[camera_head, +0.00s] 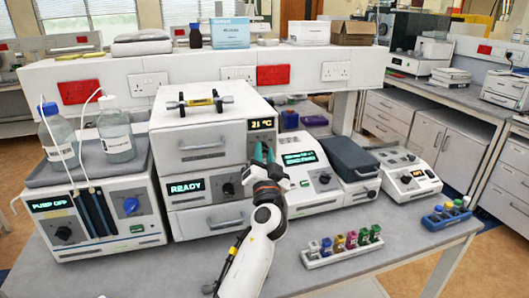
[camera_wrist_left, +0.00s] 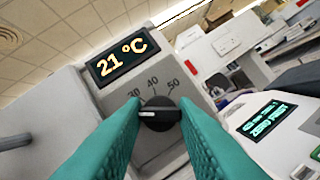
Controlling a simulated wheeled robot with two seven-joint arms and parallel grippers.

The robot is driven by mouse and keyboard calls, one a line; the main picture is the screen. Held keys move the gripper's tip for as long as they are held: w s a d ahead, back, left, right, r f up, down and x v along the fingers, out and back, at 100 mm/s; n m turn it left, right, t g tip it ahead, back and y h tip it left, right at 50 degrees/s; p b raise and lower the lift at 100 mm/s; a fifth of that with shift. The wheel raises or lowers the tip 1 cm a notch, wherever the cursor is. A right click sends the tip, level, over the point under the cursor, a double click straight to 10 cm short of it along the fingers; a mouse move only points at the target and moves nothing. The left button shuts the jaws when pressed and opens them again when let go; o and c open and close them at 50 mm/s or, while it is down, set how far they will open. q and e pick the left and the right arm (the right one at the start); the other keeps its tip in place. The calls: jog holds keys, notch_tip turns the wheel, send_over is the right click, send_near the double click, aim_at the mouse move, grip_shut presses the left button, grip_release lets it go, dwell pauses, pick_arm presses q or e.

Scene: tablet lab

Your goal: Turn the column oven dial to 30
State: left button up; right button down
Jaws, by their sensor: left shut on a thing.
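The column oven (camera_head: 198,146) is the white upper unit in the middle stack, with an amber display (camera_head: 262,123) reading 21 °C. Its black dial (camera_wrist_left: 160,114) shows in the left wrist view, below printed marks 30, 40 and 50. A white pointer line on the dial points left, to the lower-left of the 30 mark. My left gripper (camera_head: 263,153) is at the right end of the oven's front. Its teal fingers (camera_wrist_left: 160,104) are shut on the dial, one on each side. In the head view the gripper hides the dial. My right gripper is not in view.
Below the oven is a unit reading READY (camera_head: 186,187). A pump (camera_head: 105,240) with bottles on top stands left. An instrument with a green display (camera_head: 299,158) stands close right of my gripper. A vial rack (camera_head: 342,247) sits at the front right.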

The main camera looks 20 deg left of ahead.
pick_arm(q)
jog(key=shift+a+r+m+g+h+p, duration=0.1)
jog(key=shift+m+g+h+p, duration=0.3)
jog(key=shift+m+p, duration=1.2)
jog(key=shift+r+m+g+h+p, duration=0.1)
jog(key=shift+m+h+p, duration=0.65)
jog(key=shift+m+p, duration=0.9)
jog(key=shift+a+r+m+g+h+p, duration=0.15)
jog(key=shift+m+h+p, duration=0.4)
jog(key=shift+m+p, duration=1.05)
jog(key=shift+d+f+n+p, duration=0.1)
jog(key=shift+n+p, duration=0.3)
jog(key=shift+n, duration=0.05)
jog(key=o, duration=1)
jog(key=shift+f, duration=0.1)
jog(key=b+v, duration=0.3)
jog(key=v, duration=0.9)
